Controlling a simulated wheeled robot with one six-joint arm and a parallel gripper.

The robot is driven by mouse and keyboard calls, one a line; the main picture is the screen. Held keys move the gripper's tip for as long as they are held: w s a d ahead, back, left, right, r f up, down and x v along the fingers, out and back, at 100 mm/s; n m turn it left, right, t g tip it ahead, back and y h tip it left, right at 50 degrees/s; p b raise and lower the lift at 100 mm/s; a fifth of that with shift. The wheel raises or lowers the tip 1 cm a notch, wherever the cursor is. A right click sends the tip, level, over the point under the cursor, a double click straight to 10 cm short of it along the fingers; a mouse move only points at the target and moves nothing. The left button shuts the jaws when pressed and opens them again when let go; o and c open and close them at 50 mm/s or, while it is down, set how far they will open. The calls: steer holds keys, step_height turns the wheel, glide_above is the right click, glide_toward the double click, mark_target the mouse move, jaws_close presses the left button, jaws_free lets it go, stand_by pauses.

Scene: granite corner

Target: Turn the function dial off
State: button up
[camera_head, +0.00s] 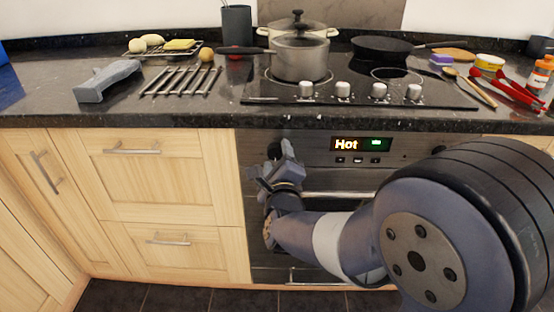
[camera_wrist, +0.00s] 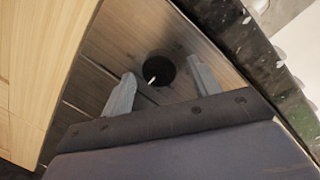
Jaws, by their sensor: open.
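The function dial (camera_wrist: 158,68) is a round black knob with a short white mark, on the oven's steel panel in the wrist view. My gripper (camera_wrist: 163,72) is open, with one grey finger to the left of the dial and one to the right. Both fingers look apart from the dial, with gaps on each side; I cannot tell the depth between them. In the head view my gripper (camera_head: 277,160) is at the left end of the oven panel (camera_head: 415,147) and largely hides the dial. The display (camera_head: 361,144) shows "Hot" in orange and smaller green characters.
The oven door handle (camera_head: 345,194) runs just below the panel, close to my wrist. The granite counter edge (camera_head: 150,120) overhangs above. The hob has several silver knobs (camera_head: 342,89) and a steel pot (camera_head: 300,58). Wooden drawers (camera_head: 150,175) stand to the left.

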steer(key=shift+w, duration=0.1)
steer(key=shift+c, duration=0.4)
steer(key=c, duration=0.9)
